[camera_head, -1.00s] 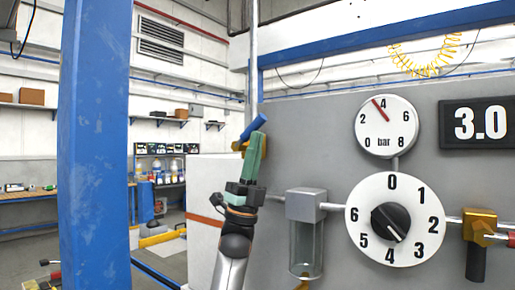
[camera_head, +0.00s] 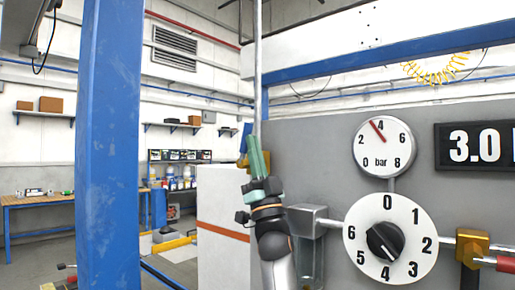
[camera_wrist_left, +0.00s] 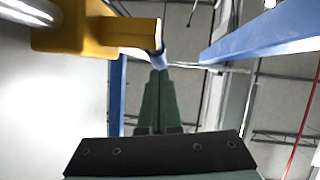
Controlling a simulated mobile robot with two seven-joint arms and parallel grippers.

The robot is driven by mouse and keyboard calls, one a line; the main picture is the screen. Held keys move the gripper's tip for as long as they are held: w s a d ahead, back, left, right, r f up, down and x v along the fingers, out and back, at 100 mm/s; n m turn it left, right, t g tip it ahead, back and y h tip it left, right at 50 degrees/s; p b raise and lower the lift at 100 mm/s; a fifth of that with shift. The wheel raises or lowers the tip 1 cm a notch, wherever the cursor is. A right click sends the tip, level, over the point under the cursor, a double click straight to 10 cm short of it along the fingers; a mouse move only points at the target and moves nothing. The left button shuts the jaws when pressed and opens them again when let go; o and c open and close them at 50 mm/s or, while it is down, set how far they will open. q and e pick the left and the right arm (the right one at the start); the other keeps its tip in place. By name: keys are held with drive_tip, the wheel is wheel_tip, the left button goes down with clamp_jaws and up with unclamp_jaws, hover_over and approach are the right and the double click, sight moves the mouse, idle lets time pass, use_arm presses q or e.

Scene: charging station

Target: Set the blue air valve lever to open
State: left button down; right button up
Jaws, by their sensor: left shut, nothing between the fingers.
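The blue air valve lever (camera_head: 244,139) stands close to upright beside the vertical pipe, on a small yellow valve body (camera_head: 242,161). My left gripper (camera_head: 254,140) is shut and empty, its green fingers pointing up just right of the lever and partly overlapping it in the head view. In the left wrist view, the yellow valve body (camera_wrist_left: 95,35) is at the upper left, and a small part of the blue lever (camera_wrist_left: 160,58) shows right at the fingertips (camera_wrist_left: 159,72). I cannot tell whether they touch. My right gripper is out of view.
A grey panel holds a pressure gauge (camera_head: 384,144), a numbered dial (camera_head: 391,239) and a display reading 3.0 (camera_head: 474,146). A second brass valve (camera_head: 470,243) with a red handle (camera_head: 505,264) is at the right. A blue post (camera_head: 108,150) stands at the left.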

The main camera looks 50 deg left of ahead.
drive_tip(key=shift+w+r+p, duration=0.1)
drive_tip(key=shift+r+p, duration=0.25)
drive_tip(key=shift+r, duration=0.15)
idle(0.6)
drive_tip(key=shift+d, duration=0.1)
